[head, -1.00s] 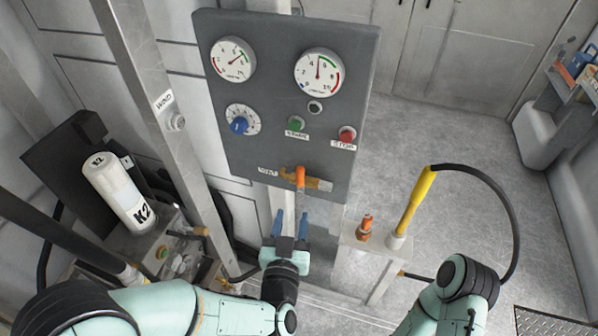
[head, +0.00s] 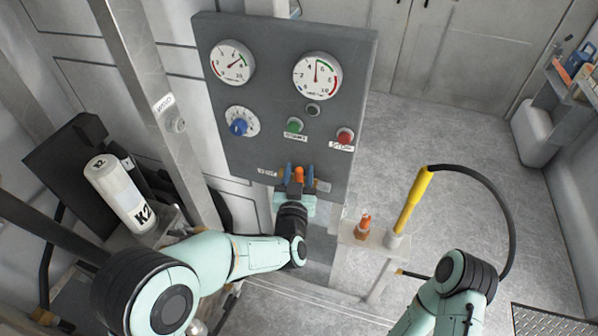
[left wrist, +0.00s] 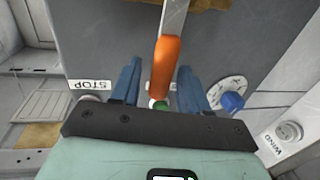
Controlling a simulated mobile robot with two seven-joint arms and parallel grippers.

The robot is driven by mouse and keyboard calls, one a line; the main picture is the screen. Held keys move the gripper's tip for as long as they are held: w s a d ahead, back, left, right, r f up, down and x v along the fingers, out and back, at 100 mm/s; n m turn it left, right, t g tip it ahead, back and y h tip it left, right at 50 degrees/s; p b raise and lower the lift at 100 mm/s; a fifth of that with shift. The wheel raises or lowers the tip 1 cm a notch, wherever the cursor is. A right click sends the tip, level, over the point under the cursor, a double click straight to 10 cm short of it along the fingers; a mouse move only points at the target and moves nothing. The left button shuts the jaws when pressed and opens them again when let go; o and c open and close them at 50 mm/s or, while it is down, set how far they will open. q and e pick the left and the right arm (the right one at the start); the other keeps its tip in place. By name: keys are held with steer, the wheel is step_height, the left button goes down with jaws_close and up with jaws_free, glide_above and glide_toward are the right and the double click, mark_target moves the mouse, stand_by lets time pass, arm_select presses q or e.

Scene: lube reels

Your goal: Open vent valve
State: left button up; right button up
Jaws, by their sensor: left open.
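The valve's orange lever (head: 299,175) is at the bottom of the grey panel (head: 235,150), beside a partly hidden label. My left gripper (head: 298,172) is open at the lever, with one blue finger on each side of it. In the left wrist view the orange lever (left wrist: 165,70) stands between the two blue fingers of the left gripper (left wrist: 160,85), with a gap visible on both sides. The valve body is mostly hidden by the gripper in the head view. My right arm shows at the lower right, but its gripper is out of view.
The panel carries two gauges (head: 318,75), a blue knob (head: 238,127), a green button (head: 295,125) and a red stop button (head: 345,135). A yellow handle (head: 413,200) with a black hose and an orange item (head: 364,226) stand right. A white K2 canister (head: 117,193) is left.

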arm_select(q)
jaws_close()
steer(key=shift+d, duration=0.1)
steer(key=s+d+f+m+t+h+b, duration=0.1)
steer(key=d+f+m+h+b, duration=0.3)
steer(key=m, duration=1.6)
steer(key=shift+s+d+f+b, duration=0.65)
steer(key=shift+d+f+b, duration=0.6)
steer(key=shift+d+f, duration=0.5)
arm_select(e)
steer(key=shift+t, duration=0.4)
steer(key=shift+w+f, duration=0.25)
steer(key=shift+f, duration=0.65)
steer(key=shift+w+f, duration=0.2)
steer(key=shift+f, duration=0.7)
steer(key=shift+w+f, duration=0.25)
steer(key=shift+f, duration=0.65)
arm_select(q)
steer(key=shift+a+f, duration=0.2)
steer(key=shift+f, duration=0.05)
jaws_free()
